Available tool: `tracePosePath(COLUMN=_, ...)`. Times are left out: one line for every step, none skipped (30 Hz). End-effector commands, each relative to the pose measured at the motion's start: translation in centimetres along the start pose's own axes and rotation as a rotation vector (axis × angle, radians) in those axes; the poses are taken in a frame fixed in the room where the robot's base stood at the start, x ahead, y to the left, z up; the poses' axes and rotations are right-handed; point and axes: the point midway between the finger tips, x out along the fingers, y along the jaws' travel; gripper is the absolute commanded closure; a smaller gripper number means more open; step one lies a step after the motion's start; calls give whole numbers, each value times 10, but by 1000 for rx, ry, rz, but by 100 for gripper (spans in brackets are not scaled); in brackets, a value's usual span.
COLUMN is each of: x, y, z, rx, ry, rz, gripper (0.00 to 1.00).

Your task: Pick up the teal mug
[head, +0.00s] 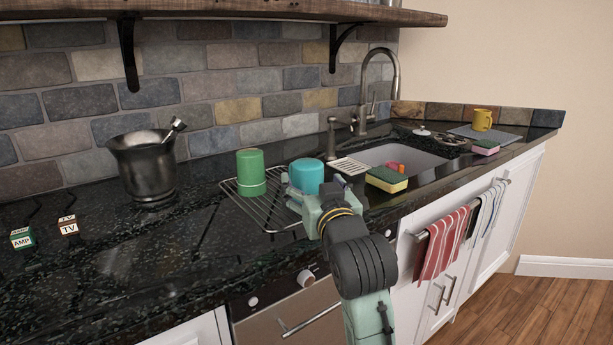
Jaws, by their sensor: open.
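The teal mug (306,175) stands upside down or bottom-up on a wire drying rack (262,209) on the dark counter, left of the sink. Its lower right part is hidden behind my gripper (313,190). My gripper is open, low over the rack's right side, right at the front of the mug. One finger shows at the mug's left side and another part at its right. I cannot tell whether the fingers touch it. A green cup (251,172) stands on the same rack, just left of the mug.
A sponge (386,179) lies at the front edge of the sink (412,160), right of my gripper. The faucet (364,90) rises behind. A yellow mug (482,119) stands far right.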

Motion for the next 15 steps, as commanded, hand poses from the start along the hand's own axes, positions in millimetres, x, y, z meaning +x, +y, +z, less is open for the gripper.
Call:
tracePosePath(x=3, y=0, z=-1, rx=0, ry=0, rz=-1, gripper=24)
tracePosePath(x=5, y=0, z=-1, rx=0, ry=0, rz=-1, gripper=24)
tracePosePath(x=8, y=0, z=-1, rx=0, ry=-1, rz=-1, gripper=24)
tracePosePath(x=12, y=0, z=-2, rx=0, ry=-2, rz=-1, gripper=24)
tracePosePath(x=16, y=0, z=-3, rx=0, ry=-1, rz=-2, gripper=24)
tracePosePath(x=22, y=0, z=-4, rx=0, ry=-3, rz=-1, gripper=24)
tracePosePath(x=27, y=1, z=-5, rx=0, ry=-2, rz=-1, gripper=24)
tracePosePath(x=32, y=1, z=-6, rx=0, ry=-2, rz=-1, gripper=24)
tracePosePath(x=38, y=1, z=-6, rx=0, ry=-2, rz=-1, gripper=24)
tracePosePath(x=42, y=1, z=-5, rx=0, ry=-1, rz=-1, gripper=24)
tracePosePath(x=46, y=1, z=-5, rx=1, ry=-2, rz=-1, gripper=24)
tracePosePath(x=50, y=1, z=-5, rx=0, ry=0, rz=-1, gripper=24)
tracePosePath(x=52, y=1, z=-5, rx=0, ry=0, rz=-1, gripper=24)
tracePosePath(x=54, y=1, z=-4, rx=0, ry=0, rz=-1, gripper=24)
tracePosePath(x=55, y=1, z=-4, rx=0, ry=0, rz=0, gripper=24)
